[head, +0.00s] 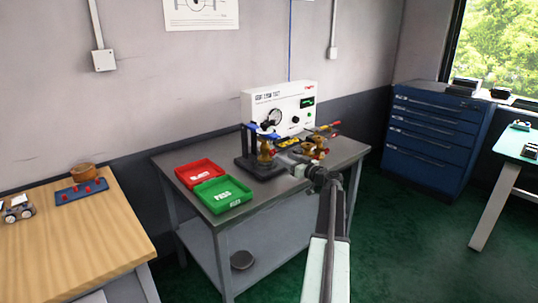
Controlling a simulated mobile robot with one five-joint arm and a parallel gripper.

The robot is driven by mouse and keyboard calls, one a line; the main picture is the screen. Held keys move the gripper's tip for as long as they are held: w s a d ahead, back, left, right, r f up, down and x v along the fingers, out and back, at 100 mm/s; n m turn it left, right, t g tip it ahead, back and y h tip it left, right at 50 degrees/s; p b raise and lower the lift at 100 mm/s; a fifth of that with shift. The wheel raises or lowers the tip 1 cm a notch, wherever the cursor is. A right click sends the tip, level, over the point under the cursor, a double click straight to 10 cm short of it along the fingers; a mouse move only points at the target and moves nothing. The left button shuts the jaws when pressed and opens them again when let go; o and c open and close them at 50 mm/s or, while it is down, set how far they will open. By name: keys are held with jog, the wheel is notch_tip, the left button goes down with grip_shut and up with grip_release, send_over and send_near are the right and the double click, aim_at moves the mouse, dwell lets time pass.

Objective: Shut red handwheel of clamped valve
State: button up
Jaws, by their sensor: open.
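A brass valve (265,152) stands in a black clamp stand (245,162) on the grey bench. A blue lever-like part (262,130) shows at its top. More brass fittings (316,145) are just to its right, partly behind my arm. A small red and yellow part (326,127) lies above them. I cannot make out a red handwheel clearly at this size. My gripper (290,161) is open, over the bench just right of the clamped valve. I cannot tell whether it touches anything, and its fingertips are small and blend with the brass parts.
A white test unit (282,108) with a gauge stands behind the valves. A red tray (199,173) and a green tray (222,194) sit on the bench's left part. A wooden table (75,245) is at left. A blue drawer cabinet (432,135) is at right, with open green floor before it.

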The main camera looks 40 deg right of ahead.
aim_at(273, 153)
jog(key=w, duration=0.8)
jog(key=shift+w+d, duration=0.1)
jog(key=shift+w, duration=0.05)
jog(key=c, duration=1.1)
grip_shut()
